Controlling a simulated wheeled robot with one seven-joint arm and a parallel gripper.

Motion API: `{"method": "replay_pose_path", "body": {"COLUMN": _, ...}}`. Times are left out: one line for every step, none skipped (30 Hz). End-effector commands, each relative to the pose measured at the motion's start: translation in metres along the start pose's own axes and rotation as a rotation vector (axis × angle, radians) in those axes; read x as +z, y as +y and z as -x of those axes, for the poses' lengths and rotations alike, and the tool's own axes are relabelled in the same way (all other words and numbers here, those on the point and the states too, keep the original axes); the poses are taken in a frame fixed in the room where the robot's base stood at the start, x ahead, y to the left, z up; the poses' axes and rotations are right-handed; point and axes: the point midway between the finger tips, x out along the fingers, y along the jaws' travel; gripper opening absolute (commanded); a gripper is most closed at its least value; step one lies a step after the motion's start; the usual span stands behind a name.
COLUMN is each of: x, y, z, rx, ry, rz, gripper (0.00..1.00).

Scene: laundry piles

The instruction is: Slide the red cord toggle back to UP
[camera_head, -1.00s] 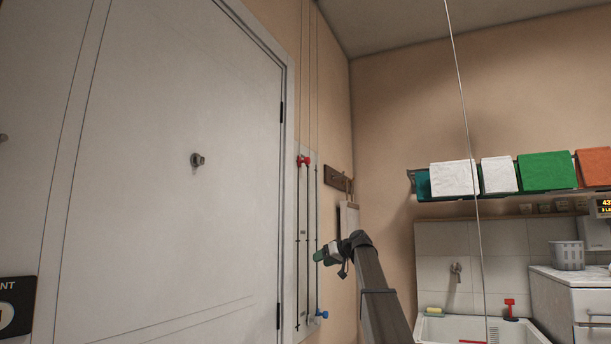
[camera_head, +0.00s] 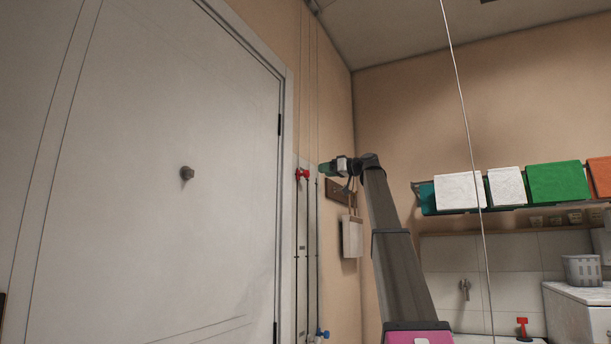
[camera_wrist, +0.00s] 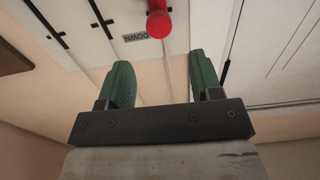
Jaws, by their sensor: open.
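The red toggle (camera_head: 302,174) sits on a cord at the upper part of a narrow pale board (camera_head: 301,270) beside the door. In the wrist view the red toggle (camera_wrist: 158,24) shows its round end beyond my fingertips, beside a label (camera_wrist: 135,36) that reads DOWN, upside down in the picture. My gripper (camera_head: 323,168) is raised to about the toggle's height, just right of it in the head view. In the wrist view my gripper (camera_wrist: 160,72) has its green fingers apart, with nothing between them and the toggle ahead of the gap.
A blue toggle (camera_head: 323,333) hangs low on another cord. A wooden hook rack (camera_head: 340,190) with a hanging pad (camera_head: 351,238) is right of the board. The door (camera_head: 150,150) with a round knob (camera_head: 187,173) fills the left. Folded cloths lie on a shelf (camera_head: 500,209) at right.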

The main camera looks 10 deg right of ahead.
Motion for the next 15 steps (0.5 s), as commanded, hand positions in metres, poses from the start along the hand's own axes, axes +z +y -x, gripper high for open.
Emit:
{"method": "replay_pose_path", "body": {"x": 0.0, "y": 0.0, "z": -0.009, "rx": -0.001, "ry": 0.0, "rz": -0.001, "gripper": 0.59}}
{"method": "replay_pose_path", "body": {"x": 0.0, "y": 0.001, "z": -0.014, "rx": -0.001, "ry": -0.001, "rz": -0.001, "gripper": 0.59}}
{"method": "replay_pose_path", "body": {"x": 0.0, "y": 0.001, "z": -0.021, "rx": -0.002, "ry": -0.001, "rz": -0.001, "gripper": 0.59}}
{"method": "replay_pose_path", "body": {"x": 0.0, "y": 0.001, "z": -0.026, "rx": -0.002, "ry": -0.001, "rz": -0.002, "gripper": 0.59}}
{"method": "replay_pose_path", "body": {"x": 0.0, "y": 0.001, "z": -0.032, "rx": -0.003, "ry": -0.001, "rz": -0.002, "gripper": 0.59}}
{"method": "replay_pose_path", "body": {"x": 0.0, "y": 0.001, "z": -0.04, "rx": -0.002, "ry": -0.001, "rz": -0.002, "gripper": 0.59}}
{"method": "replay_pose_path", "body": {"x": 0.0, "y": 0.001, "z": -0.045, "rx": -0.001, "ry": -0.001, "rz": -0.002, "gripper": 0.59}}
{"method": "replay_pose_path", "body": {"x": 0.0, "y": 0.001, "z": -0.05, "rx": -0.001, "ry": -0.001, "rz": -0.002, "gripper": 0.59}}
{"method": "replay_pose_path", "body": {"x": 0.0, "y": 0.001, "z": -0.057, "rx": -0.001, "ry": -0.002, "rz": -0.002, "gripper": 0.59}}
{"method": "replay_pose_path", "body": {"x": 0.0, "y": 0.001, "z": -0.062, "rx": -0.002, "ry": -0.002, "rz": -0.002, "gripper": 0.59}}
{"method": "replay_pose_path", "body": {"x": 0.0, "y": 0.001, "z": -0.067, "rx": -0.002, "ry": -0.002, "rz": -0.002, "gripper": 0.59}}
{"method": "replay_pose_path", "body": {"x": 0.0, "y": 0.001, "z": -0.072, "rx": -0.001, "ry": -0.001, "rz": -0.002, "gripper": 0.59}}
{"method": "replay_pose_path", "body": {"x": 0.0, "y": 0.001, "z": -0.076, "rx": 0.0, "ry": -0.001, "rz": -0.002, "gripper": 0.59}}
{"method": "replay_pose_path", "body": {"x": 0.0, "y": 0.001, "z": -0.079, "rx": 0.0, "ry": -0.001, "rz": -0.002, "gripper": 0.59}}
{"method": "replay_pose_path", "body": {"x": 0.0, "y": 0.001, "z": -0.084, "rx": 0.0, "ry": -0.001, "rz": -0.002, "gripper": 0.59}}
